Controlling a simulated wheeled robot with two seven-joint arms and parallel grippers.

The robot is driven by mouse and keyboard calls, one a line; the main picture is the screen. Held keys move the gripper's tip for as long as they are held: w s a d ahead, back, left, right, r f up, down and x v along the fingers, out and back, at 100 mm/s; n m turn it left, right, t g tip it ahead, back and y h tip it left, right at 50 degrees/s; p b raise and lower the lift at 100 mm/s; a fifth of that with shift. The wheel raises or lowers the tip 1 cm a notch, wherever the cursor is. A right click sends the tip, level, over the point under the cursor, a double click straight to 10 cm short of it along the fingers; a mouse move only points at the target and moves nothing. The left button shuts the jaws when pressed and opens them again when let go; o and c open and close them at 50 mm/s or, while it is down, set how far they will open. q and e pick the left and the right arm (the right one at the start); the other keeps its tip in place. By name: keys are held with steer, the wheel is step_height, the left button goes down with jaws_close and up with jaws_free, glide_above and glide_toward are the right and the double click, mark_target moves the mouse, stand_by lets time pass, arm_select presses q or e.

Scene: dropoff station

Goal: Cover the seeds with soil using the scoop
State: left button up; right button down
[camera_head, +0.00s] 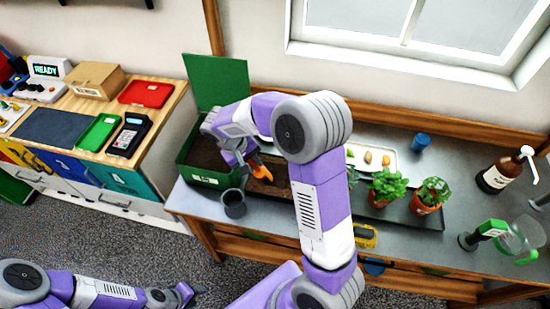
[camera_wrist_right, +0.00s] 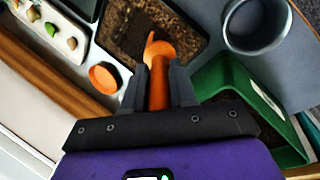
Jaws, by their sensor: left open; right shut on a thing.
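My right gripper (camera_head: 246,164) is shut on the orange scoop (camera_head: 262,173), over or at the dark planter tray of soil (camera_head: 277,190). In the right wrist view the scoop's orange handle (camera_wrist_right: 158,88) sits between the two dark fingers and its far end overlaps the tray's soil (camera_wrist_right: 130,22). I cannot tell whether it touches. No seeds show clearly in the tray, which my arm partly hides. The green box of dark soil (camera_head: 190,174) stands left of the tray, lid raised. My left gripper (camera_head: 192,291) is open and empty, low over the floor.
A grey pot (camera_head: 234,205) stands at the table's front edge, close to the tray. A white plate (camera_head: 386,150) with several small items lies behind my right arm.

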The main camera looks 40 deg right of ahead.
steer(key=shift+s+a, duration=0.55)
steer(key=shift+a, duration=0.1)
arm_select(q)
steer(key=r+p, duration=0.1)
steer(key=p, duration=0.1)
steer(key=r+p, duration=0.1)
steer(key=r, duration=0.1)
steer(key=s+r+p, duration=0.1)
steer(key=r+p, duration=0.1)
steer(key=shift+r+p, duration=0.25)
steer(key=shift+p, duration=0.05)
arm_select(e)
step_height(320, 180, up, 8)
steer(key=shift+r, duration=0.25)
